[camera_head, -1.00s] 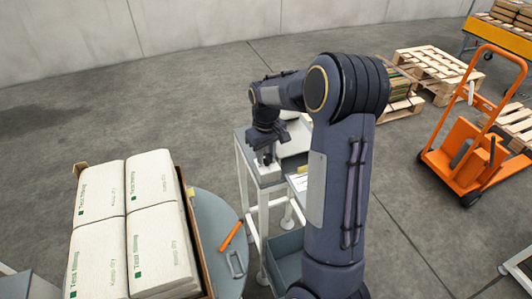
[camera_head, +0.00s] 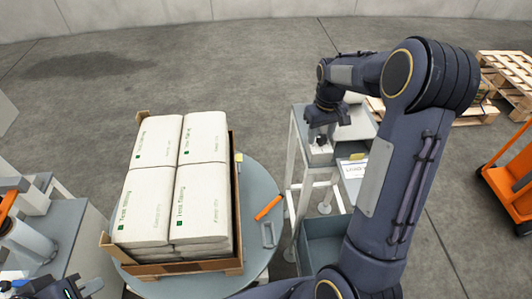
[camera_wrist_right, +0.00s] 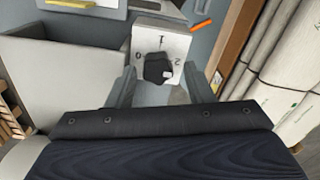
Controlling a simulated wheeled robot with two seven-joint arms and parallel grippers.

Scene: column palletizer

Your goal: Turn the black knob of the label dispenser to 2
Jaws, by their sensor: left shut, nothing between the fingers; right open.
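The black knob (camera_wrist_right: 157,68) sits on a pale dial plate (camera_wrist_right: 172,42) marked 0, 1 and 2 in the right wrist view. A small white mark shows on its lower right side; I cannot tell which number it points to. My right gripper (camera_wrist_right: 163,90) is open, one finger on each side of the knob, with no clear contact. In the head view, the right gripper (camera_head: 322,122) points down over the label dispenser (camera_head: 320,155), with the knob just under it. My left gripper (camera_head: 82,289) is shut and empty at the bottom left edge, partly cut off.
White sacks (camera_head: 150,205) are stacked in a carton on a round grey table (camera_head: 262,180), beside an orange marker (camera_head: 268,208). A grey-blue bin (camera_head: 322,240) stands below the dispenser. Wooden pallets (camera_head: 508,75) and an orange trolley (camera_head: 508,190) are on the right.

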